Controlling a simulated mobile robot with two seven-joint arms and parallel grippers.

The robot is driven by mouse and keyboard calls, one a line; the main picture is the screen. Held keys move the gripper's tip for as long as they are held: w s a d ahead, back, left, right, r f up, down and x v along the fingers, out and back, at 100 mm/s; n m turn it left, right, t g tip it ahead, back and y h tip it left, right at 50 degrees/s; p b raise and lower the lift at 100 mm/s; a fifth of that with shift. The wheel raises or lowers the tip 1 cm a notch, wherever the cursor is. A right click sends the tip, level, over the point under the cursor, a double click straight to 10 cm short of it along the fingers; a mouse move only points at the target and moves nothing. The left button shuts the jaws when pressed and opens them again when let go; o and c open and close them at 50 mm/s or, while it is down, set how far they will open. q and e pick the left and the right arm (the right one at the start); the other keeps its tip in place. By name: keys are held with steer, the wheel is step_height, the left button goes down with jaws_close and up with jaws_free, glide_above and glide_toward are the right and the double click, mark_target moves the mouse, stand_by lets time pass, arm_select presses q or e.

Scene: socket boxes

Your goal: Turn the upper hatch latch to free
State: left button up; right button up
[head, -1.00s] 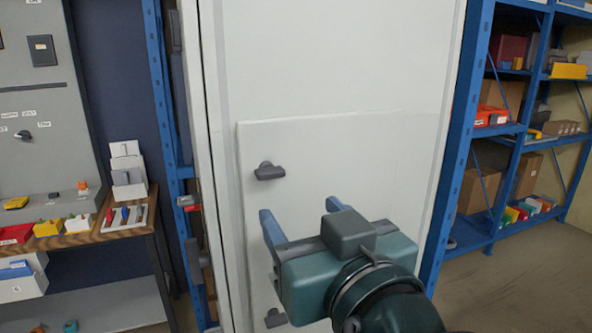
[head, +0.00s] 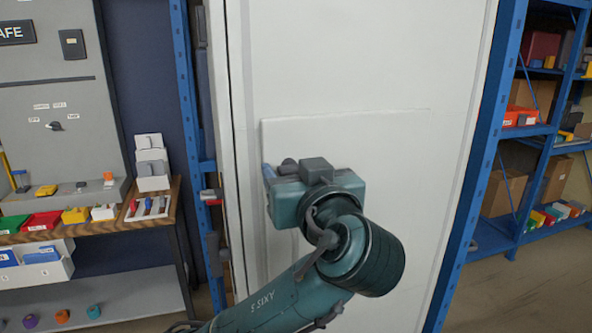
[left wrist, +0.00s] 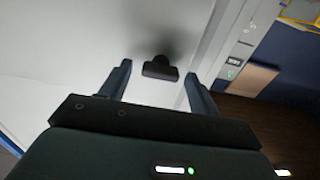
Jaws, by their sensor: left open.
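The hatch (head: 390,135) is a pale panel set on a tall white cabinet front. Its upper latch (left wrist: 160,70) is a small dark bar on a round base, seen in the left wrist view between my fingertips with gaps on both sides. In the head view only a dark bit of this latch (head: 288,162) shows past the gripper. My left gripper (head: 284,172) is open in front of it; its fingers also show in the left wrist view (left wrist: 158,76). The lower latch is hidden behind my arm. My right gripper is not in view.
A workbench (head: 95,228) with coloured bins stands at left below a grey wall panel (head: 50,120). Blue shelving (head: 483,150) with boxes stands at right. A blue rack post (head: 183,90) stands close left of the cabinet. Floor shows at lower right.

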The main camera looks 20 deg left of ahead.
arm_select(q)
steer(key=shift+w, duration=0.1)
steer(key=shift+c, duration=0.4)
steer(key=c, duration=0.9)
steer(key=shift+m, duration=1.2)
steer(key=m, duration=1.5)
steer(key=shift+w+d+f, duration=0.1)
steer(key=shift+d+f, duration=0.1)
steer(key=shift+f, duration=0.05)
steer(key=shift+m, duration=0.4)
